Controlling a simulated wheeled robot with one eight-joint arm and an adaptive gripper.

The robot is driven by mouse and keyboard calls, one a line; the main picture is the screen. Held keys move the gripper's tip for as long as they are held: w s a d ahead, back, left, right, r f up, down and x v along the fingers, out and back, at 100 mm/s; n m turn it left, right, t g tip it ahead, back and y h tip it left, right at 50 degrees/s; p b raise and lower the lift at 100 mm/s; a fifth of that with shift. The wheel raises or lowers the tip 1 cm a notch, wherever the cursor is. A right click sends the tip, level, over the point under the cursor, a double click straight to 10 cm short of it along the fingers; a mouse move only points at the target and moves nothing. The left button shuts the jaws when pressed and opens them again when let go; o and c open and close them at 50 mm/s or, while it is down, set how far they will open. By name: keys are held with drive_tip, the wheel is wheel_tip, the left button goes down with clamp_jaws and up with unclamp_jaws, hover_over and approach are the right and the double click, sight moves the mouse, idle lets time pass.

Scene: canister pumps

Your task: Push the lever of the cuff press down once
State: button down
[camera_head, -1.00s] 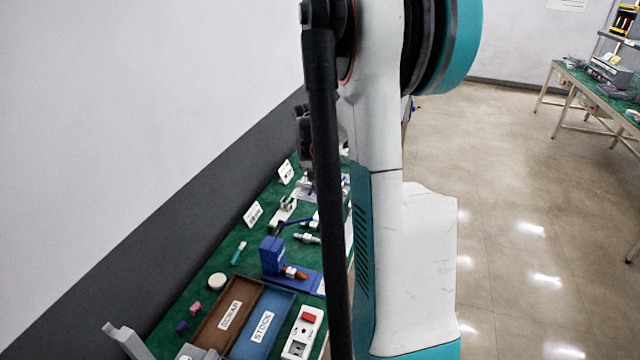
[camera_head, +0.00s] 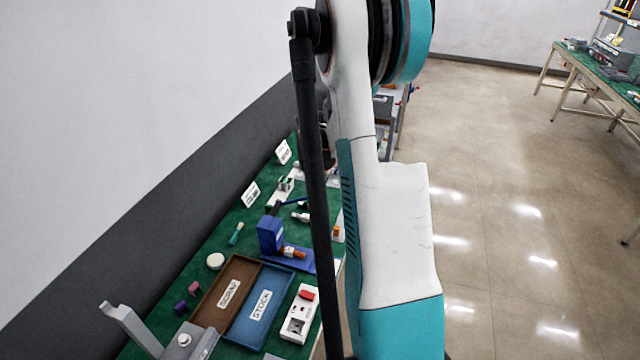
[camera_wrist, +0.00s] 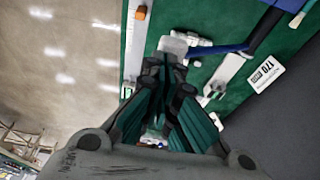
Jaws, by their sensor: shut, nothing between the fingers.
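The cuff press (camera_head: 270,236) is a blue upright block on a blue base at the middle left of the head view, with an orange piece (camera_head: 294,253) on its base. Its lever (camera_head: 287,208) appears as a thin dark blue bar reaching right from the block's top, partly hidden behind my arm. In the wrist view a blue and black bar, which looks like the lever (camera_wrist: 264,30), lies right of my gripper (camera_wrist: 172,47). My gripper is shut and empty, its tips near white fittings; I cannot tell whether it touches anything. My arm hides the gripper in the head view.
A brown SCRAP tray (camera_head: 208,314) and a blue STOCK tray (camera_head: 240,326) lie in front of the press. A white box with a red button (camera_head: 300,312) is beside them. A grey fixture (camera_head: 184,341) stands at the near edge. A grey wall borders the bench's left side.

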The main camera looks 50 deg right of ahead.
drive_tip(key=shift+f, duration=0.1)
drive_tip(key=shift+s+d+f+m+t+y+b, duration=0.25)
drive_tip(key=shift+s+f+t+b, duration=0.6)
drive_tip(key=shift+f+b, duration=1.95)
drive_tip(key=shift+s+d+f+m+t+y+b, duration=0.1)
drive_tip(key=shift+s+d+f+t+y+b, duration=0.6)
drive_tip(key=shift+f+b, duration=2)
drive_tip(key=shift+s+a+f+m+t+y+b, duration=0.15)
drive_tip(key=shift+s+f+t+b, duration=0.35)
drive_tip(key=shift+f+t+b, duration=1.55)
wheel_tip(320, 180, down, 2)
drive_tip(key=shift+g+b, duration=0.5)
drive_tip(key=shift+g, duration=0.3)
drive_tip(key=shift+r, duration=0.15)
